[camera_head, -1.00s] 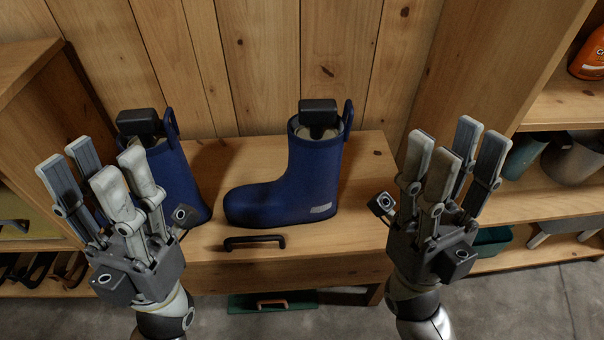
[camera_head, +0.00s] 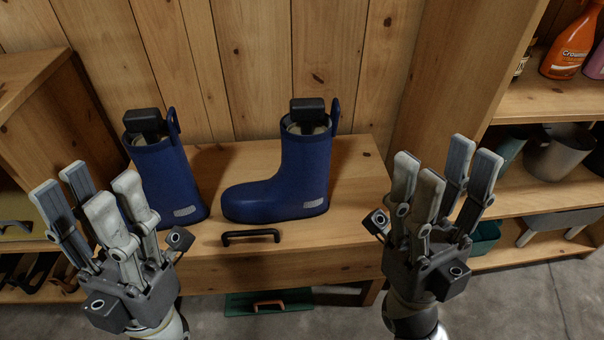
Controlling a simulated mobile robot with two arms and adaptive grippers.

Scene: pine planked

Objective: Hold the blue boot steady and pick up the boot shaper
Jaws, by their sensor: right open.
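Two blue boots stand upright on a wooden bench (camera_head: 352,205). One blue boot (camera_head: 298,172) is in the middle with its toe to the left. The other blue boot (camera_head: 168,178) is at the left, its lower front partly hidden by my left gripper. Each has a black-topped boot shaper in its opening: one in the middle boot (camera_head: 307,110) and one in the left boot (camera_head: 143,121). My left gripper (camera_head: 95,200) is open and empty, in front of the left boot. My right gripper (camera_head: 435,180) is open and empty, right of the middle boot and apart from it.
A black handle (camera_head: 251,236) is on the bench's front edge. A green case (camera_head: 270,302) lies on the floor below. Shelves at the right hold an orange bottle (camera_head: 571,48) and a grey pot (camera_head: 562,155). A wooden cabinet (camera_head: 30,95) stands at the left.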

